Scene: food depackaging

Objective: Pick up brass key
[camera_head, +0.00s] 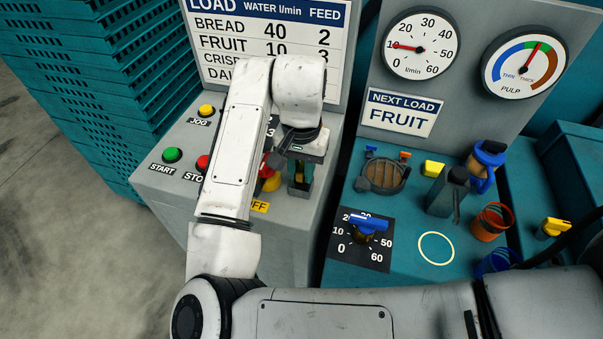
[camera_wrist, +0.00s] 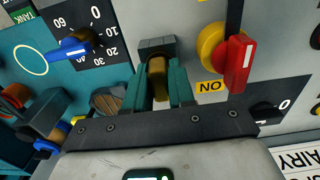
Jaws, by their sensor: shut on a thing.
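My gripper (camera_head: 300,181) points down at the grey control cabinet in the head view, left of the teal worktop. In the wrist view its two teal fingers (camera_wrist: 160,88) are shut on a brass-coloured piece, the brass key (camera_wrist: 157,72). A dark block (camera_wrist: 157,45) sits directly beyond the key. I cannot tell whether the key is still seated in it. In the head view my wrist and fingers hide most of the key.
A red handle (camera_wrist: 237,64) on a yellow disc (camera_wrist: 211,45) stands close beside my fingers. A blue-handled dial (camera_head: 367,222) lies to the right on the teal worktop (camera_head: 400,272). Cups and a dark bottle (camera_head: 447,190) stand farther right. Teal crates (camera_head: 110,70) are stacked at left.

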